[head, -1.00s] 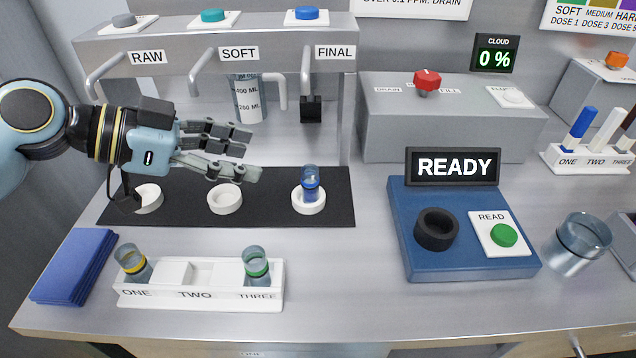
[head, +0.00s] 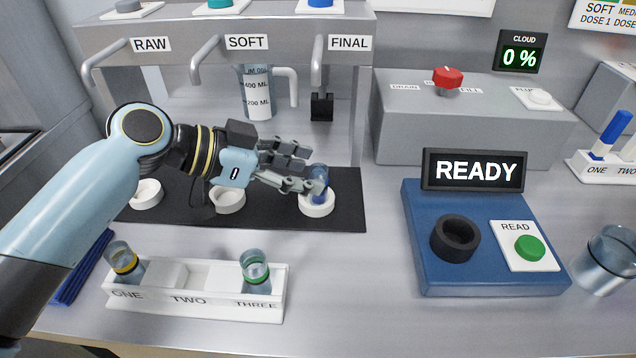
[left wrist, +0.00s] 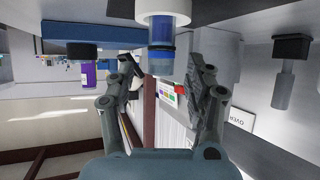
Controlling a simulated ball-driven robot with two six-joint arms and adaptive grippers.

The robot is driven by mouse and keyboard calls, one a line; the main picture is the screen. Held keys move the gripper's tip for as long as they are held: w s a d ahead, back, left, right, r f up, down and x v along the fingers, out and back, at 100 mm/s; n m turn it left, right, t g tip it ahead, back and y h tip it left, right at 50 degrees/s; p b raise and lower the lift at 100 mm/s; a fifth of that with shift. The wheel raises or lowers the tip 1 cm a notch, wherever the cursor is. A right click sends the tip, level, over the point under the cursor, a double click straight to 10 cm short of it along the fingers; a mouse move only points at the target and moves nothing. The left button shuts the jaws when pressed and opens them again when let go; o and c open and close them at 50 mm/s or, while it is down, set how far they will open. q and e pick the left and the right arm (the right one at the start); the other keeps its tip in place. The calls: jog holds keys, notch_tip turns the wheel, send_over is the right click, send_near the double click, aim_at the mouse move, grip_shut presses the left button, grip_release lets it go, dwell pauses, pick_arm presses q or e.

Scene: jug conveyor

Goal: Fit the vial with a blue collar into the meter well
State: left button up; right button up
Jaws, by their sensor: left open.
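The vial with a blue collar (head: 320,180) stands upright in the white ring holder (head: 316,207) under the FINAL spout. In the left wrist view the vial (left wrist: 161,55) shows between and just beyond the open fingers. My left gripper (head: 305,172) is open at the vial, its fingertips reaching it from the left and partly covering it. I cannot tell whether a finger touches it. The meter well is the black ring (head: 455,239) on the blue meter block (head: 414,265), and it looks empty. My right gripper is not in view.
Bare counter lies between the black mat and meter.

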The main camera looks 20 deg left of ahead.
aim_at(310, 171)
pick_arm(q)
jog(key=x, duration=0.3)
jog(key=shift+w+d, duration=0.15)
jog(key=shift+w, duration=0.1)
grip_shut()
